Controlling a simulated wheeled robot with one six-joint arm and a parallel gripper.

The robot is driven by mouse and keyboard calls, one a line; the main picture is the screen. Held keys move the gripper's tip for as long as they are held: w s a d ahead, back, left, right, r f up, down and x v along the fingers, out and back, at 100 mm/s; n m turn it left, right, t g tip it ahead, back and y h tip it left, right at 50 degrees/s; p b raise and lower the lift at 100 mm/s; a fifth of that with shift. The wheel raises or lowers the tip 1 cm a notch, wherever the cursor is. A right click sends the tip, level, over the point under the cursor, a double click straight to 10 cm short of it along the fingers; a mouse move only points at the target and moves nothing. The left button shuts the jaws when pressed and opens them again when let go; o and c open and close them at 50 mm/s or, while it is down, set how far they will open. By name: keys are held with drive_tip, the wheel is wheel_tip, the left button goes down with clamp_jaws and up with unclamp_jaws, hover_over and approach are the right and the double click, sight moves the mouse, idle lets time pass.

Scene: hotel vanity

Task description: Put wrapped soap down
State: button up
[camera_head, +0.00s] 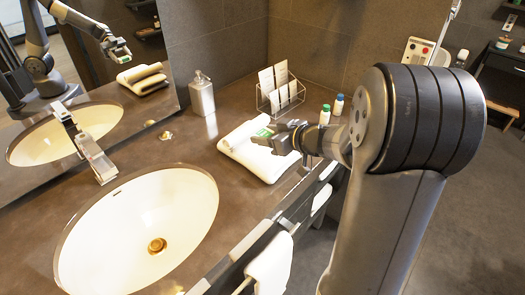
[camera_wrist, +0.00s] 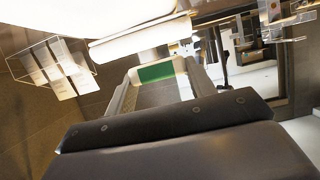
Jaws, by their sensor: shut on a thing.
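The wrapped soap (camera_head: 263,133), pale with a green band, is between the fingers of my gripper (camera_head: 275,138). My gripper is shut on it. In the wrist view the soap's green face (camera_wrist: 156,72) shows between the two fingers. The soap is over a folded white towel (camera_head: 246,154) on the counter. The mirror shows the gripper a little above the towel; I cannot tell whether the soap touches it. My gripper hides part of the towel's right side.
The oval sink (camera_head: 185,215) and its faucet (camera_head: 95,158) lie left of the towel. A white hand towel (camera_head: 270,268) hangs below the counter's front edge.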

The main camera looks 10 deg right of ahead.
sight(268, 158)
drive_tip(key=shift+f+b, duration=0.65)
drive_tip(key=shift+f, duration=2.4)
drive_tip(key=shift+f, duration=0.1)
drive_tip(key=o, duration=1)
drive_tip(key=shift+c, duration=0.2)
drive_tip(key=shift+s+d+r, duration=0.15)
drive_tip(key=shift+r, duration=0.1)
drive_tip(key=p+v, duration=0.1)
drive_tip(key=v, duration=1)
drive_tip(key=shift+s, duration=0.3)
drive_tip(key=shift+d, duration=0.15)
drive_tip(key=shift+c, duration=0.3)
